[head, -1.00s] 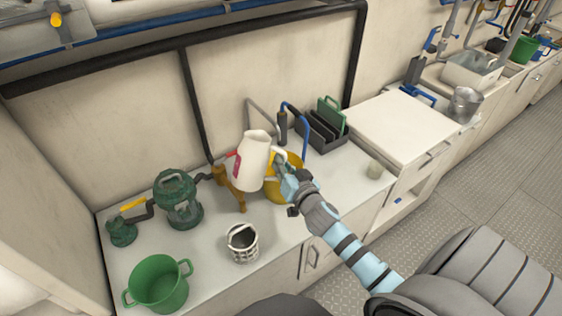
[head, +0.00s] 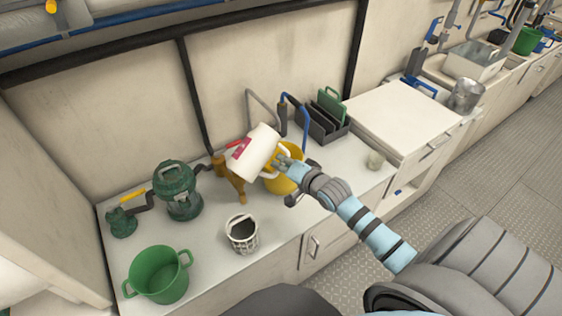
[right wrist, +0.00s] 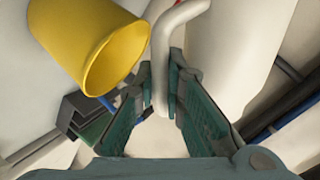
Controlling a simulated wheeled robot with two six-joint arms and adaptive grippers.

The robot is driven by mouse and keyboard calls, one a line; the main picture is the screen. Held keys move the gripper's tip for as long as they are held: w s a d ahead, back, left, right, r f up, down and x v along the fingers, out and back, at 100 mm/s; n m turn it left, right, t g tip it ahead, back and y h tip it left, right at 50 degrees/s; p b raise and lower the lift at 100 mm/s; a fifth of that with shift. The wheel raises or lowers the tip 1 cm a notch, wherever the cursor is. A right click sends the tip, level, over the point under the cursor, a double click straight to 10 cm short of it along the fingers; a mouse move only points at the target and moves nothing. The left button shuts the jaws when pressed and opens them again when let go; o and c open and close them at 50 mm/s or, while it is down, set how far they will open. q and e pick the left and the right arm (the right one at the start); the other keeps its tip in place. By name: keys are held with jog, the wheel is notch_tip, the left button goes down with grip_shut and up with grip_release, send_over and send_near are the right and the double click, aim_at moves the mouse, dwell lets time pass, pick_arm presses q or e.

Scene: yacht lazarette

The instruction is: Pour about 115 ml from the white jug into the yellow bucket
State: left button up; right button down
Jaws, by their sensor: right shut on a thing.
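The white jug (head: 257,150) with a red mark is held above the counter, tilted over toward the right in the head view. My right gripper (head: 284,166) is shut on its handle, which shows between the fingers in the right wrist view (right wrist: 161,62). The yellow bucket (head: 284,181) stands on the counter just below and to the right of the jug, partly hidden by the jug and gripper. In the right wrist view the bucket (right wrist: 92,40) shows its open mouth; no liquid is visible there. My left gripper is not in view.
A dark rack (head: 321,122) stands behind the bucket.

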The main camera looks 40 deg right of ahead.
jog(key=shift+a+f+b, duration=0.1)
jog(key=shift+f+b, duration=0.35)
jog(key=shift+f, duration=0.25)
jog(key=shift+m+y, duration=0.3)
jog(key=shift+m, duration=0.1)
jog(key=shift+a+m+y+b, duration=0.2)
jog(key=shift+m+y+b, duration=0.1)
jog(key=shift+b, duration=0.2)
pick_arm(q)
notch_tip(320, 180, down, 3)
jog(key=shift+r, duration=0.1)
pick_arm(e)
jog(key=shift+d+g, duration=0.15)
jog(key=shift+g, duration=0.15)
jog(key=shift+d+m, duration=0.15)
jog(key=shift+m, duration=0.15)
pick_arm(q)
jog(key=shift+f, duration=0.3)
pick_arm(e)
jog(key=shift+w+d+f+m+y, duration=0.1)
jog(key=shift+d+f+m+y, duration=0.25)
jog(key=shift+y, duration=0.15)
pick_arm(q)
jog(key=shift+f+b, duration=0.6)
jog(key=shift+b, duration=0.2)
pick_arm(e)
jog(key=shift+a+f+m+y, duration=0.15)
jog(key=shift+f+m+y, duration=0.2)
jog(key=shift+f, duration=0.45)
